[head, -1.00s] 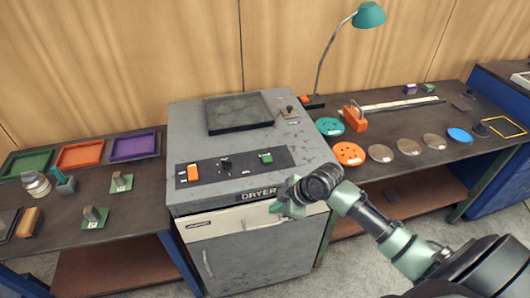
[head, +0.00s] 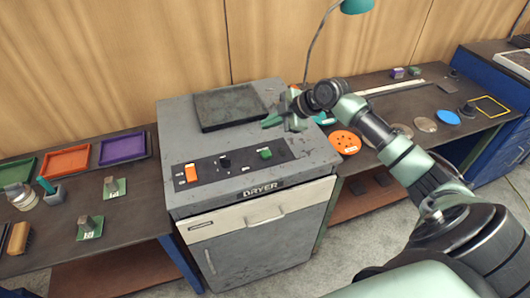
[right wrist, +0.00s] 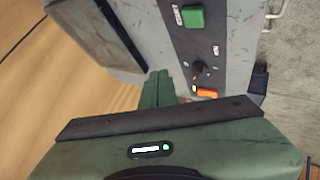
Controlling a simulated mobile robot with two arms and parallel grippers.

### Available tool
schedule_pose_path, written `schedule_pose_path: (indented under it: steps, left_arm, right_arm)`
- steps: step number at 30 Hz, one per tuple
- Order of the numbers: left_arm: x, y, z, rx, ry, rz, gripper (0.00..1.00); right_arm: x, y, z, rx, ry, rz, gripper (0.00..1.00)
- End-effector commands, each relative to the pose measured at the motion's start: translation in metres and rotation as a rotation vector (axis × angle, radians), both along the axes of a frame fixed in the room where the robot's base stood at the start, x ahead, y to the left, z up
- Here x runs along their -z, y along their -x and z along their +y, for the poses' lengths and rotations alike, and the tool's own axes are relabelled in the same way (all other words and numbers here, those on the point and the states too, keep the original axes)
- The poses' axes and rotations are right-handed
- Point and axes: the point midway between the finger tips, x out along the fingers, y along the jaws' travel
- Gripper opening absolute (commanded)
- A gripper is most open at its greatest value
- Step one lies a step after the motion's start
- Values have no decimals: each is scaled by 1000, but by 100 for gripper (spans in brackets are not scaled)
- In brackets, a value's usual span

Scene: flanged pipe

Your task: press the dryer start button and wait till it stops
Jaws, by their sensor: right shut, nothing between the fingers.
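The grey dryer (head: 250,235) stands between two benches. Its black control panel (head: 245,167) carries an orange switch (head: 191,173), a black knob (head: 225,161) and a green button (head: 265,153). The small labels are too small to read. In the right wrist view the green button (right wrist: 193,18), the knob (right wrist: 200,70) and the orange switch (right wrist: 207,92) all show. My right gripper (head: 268,121) is shut and empty, over the dryer top behind the green button, apart from the panel. Its closed fingers show in the right wrist view (right wrist: 158,88). My left gripper is out of view.
A dark recessed plate (head: 230,107) lies on the dryer top beside my right gripper. The left bench holds colored trays (head: 66,161) and small parts. The right bench holds an orange disc (head: 344,142), other discs and a lamp (head: 355,6). My right arm covers part of it.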

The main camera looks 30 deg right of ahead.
Motion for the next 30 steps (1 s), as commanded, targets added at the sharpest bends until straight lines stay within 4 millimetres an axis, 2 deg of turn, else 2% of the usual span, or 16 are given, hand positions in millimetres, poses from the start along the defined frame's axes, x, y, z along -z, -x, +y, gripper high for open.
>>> schedule_pose_path:
  steps: [8,24,30]
  left_arm:
    - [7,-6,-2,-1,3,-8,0]
    - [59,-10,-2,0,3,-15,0]
    - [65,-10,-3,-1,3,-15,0]
  right_arm:
    - [9,0,0,0,-1,1,0]
    - [78,1,0,1,1,2,0]
    - [89,0,0,1,0,1,0]
